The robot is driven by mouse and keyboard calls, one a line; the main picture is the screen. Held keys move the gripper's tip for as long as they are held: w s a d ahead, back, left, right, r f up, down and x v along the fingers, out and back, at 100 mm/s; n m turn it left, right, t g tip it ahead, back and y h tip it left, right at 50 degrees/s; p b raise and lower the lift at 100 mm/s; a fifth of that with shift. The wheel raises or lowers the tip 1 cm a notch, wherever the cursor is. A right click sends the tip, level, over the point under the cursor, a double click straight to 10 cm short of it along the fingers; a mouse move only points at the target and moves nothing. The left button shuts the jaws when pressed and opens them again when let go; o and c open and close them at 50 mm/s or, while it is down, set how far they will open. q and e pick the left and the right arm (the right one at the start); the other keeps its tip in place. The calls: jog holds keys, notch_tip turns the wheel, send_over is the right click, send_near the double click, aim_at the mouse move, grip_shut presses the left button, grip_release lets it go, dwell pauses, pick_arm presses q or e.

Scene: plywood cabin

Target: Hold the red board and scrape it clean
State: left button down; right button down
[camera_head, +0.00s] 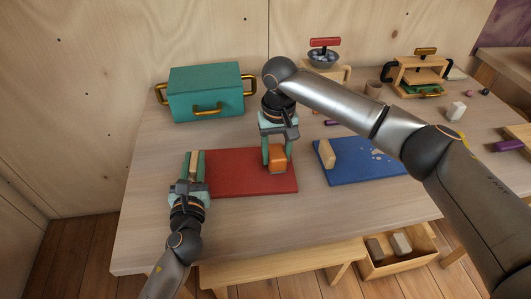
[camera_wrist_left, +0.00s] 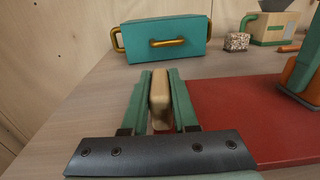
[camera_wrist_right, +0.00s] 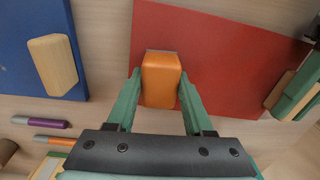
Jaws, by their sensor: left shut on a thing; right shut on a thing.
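The red board (camera_head: 240,171) lies flat on the table and looks bare where it shows. My left gripper (camera_head: 194,168) is shut on a pale wooden handle (camera_wrist_left: 160,92) at the board's left edge. My right gripper (camera_head: 277,152) is shut on an orange block (camera_wrist_right: 161,78), perhaps the scraper's grip, over the right part of the red board. The block's lower edge is hard to see, so I cannot tell whether it touches the board.
A blue board (camera_head: 352,165) with a wooden block and pale flecks lies to the right. A teal box (camera_head: 206,91) with brass handles stands behind.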

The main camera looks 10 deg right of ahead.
jog(key=shift+w+a, duration=0.2)
jog(key=shift+a, duration=1.8)
jog(key=shift+w+a, duration=0.15)
jog(key=shift+a, duration=1.85)
notch_tip(320, 180, up, 8)
jog(key=shift+d, duration=0.15)
pick_arm(q)
jog(key=c, duration=0.6)
grip_release()
jog(key=s, duration=0.7)
jog(key=shift+s+a, duration=0.25)
jog(key=shift+a, duration=0.1)
jog(key=shift+s, duration=0.15)
pick_arm(e)
jog(key=shift+s, duration=0.15)
